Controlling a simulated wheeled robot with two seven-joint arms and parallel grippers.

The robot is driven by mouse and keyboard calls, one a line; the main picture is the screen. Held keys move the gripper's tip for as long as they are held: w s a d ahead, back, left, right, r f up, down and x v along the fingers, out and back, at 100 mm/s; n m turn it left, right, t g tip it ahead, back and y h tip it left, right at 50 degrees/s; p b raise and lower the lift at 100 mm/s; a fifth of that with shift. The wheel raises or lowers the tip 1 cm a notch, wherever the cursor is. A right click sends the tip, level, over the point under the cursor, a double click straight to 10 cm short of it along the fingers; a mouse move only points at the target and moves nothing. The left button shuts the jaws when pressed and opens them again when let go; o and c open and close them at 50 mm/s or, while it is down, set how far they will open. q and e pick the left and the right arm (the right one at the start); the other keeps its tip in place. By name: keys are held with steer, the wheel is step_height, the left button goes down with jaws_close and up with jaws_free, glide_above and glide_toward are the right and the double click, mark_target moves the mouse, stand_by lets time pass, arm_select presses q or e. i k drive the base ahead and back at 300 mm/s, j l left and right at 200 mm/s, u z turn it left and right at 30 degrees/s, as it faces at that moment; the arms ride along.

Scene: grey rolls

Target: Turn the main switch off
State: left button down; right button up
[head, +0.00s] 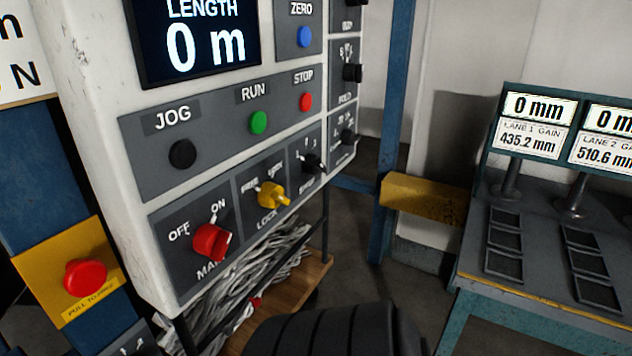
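The main switch (210,242) is a red rotary knob on the lower left of the white control panel (92,75). OFF is printed at its upper left and ON above it; the label below is partly hidden by the knob. A white mark shows on the knob's right side, and the knob appears turned toward ON. Neither of my grippers is in view, and nothing is touching the switch.
A yellow lock knob (272,195) and a black knob (312,163) sit right of the switch. JOG (182,154), RUN (258,122) and STOP (306,101) buttons are above. A red emergency button (86,278) is lower left. A dark ribbed shape fills the bottom centre.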

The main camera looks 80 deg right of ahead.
mark_target(209, 240)
steer(key=k+l+z, duration=0.1)
steer(key=z, duration=2.15)
